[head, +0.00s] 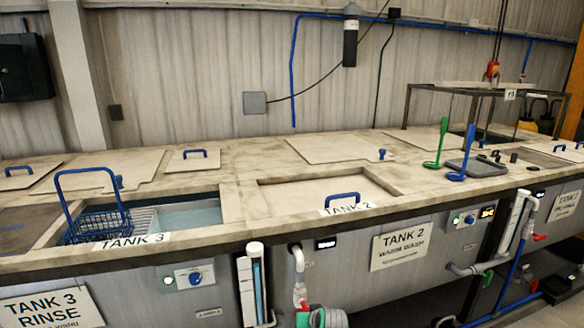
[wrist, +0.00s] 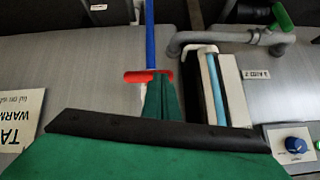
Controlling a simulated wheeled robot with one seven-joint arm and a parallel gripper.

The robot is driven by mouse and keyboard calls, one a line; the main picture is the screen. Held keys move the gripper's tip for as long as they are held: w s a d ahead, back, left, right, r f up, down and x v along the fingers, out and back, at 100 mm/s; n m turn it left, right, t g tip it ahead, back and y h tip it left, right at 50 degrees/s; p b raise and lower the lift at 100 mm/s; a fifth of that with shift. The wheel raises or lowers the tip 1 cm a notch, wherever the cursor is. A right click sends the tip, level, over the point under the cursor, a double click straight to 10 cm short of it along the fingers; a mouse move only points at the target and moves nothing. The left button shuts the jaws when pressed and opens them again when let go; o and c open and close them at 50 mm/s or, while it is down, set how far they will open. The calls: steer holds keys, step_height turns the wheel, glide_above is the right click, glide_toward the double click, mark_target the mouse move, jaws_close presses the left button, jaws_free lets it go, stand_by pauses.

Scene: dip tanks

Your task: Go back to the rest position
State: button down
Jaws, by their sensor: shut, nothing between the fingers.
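My gripper shows in the wrist view as a green body with a dark front edge, and its narrow green fingers (wrist: 161,97) are together with nothing seen between them. It is in front of a grey tank front panel (wrist: 75,80), close to a red valve handle (wrist: 148,76) and a sight tube with a blue column (wrist: 215,87). I cannot tell whether the fingers touch the handle. My gripper does not show in the head view. A blue wire basket (head: 97,224) sits at the left end of the open tank 3.
The long worktop (head: 235,178) carries the tank 2 lid (head: 318,188), other lids with blue handles, and green (head: 436,146) and blue (head: 462,157) upright tools. A metal frame (head: 480,88) stands at the back right. Pipes and a knob (wrist: 296,145) project from the tank fronts.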

steer(key=s+a+f+m+t, duration=0.1)
steer(key=s+a+f, duration=0.3)
steer(key=s+f, duration=0.25)
steer(key=s+a+f+t, duration=0.1)
steer(key=s+a+f, duration=0.2)
steer(key=s+f, duration=0.35)
steer(key=s+a+m+t+h, duration=0.2)
steer(key=s, duration=1.7)
steer(key=s+d+r+t, duration=0.1)
steer(key=s+r, duration=0.3)
steer(key=s, duration=0.4)
steer(key=s+d+r+h, duration=0.1)
steer(key=s+r, duration=0.3)
steer(key=s, duration=0.4)
steer(key=s+d+r+t, duration=0.1)
steer(key=s+r, duration=0.4)
steer(key=s, duration=0.3)
steer(key=s+d+r+n+t, duration=0.1)
steer(key=s+r, duration=0.4)
steer(key=r, duration=0.4)
steer(key=shift+s+n, duration=0.3)
steer(key=shift+s, duration=0.1)
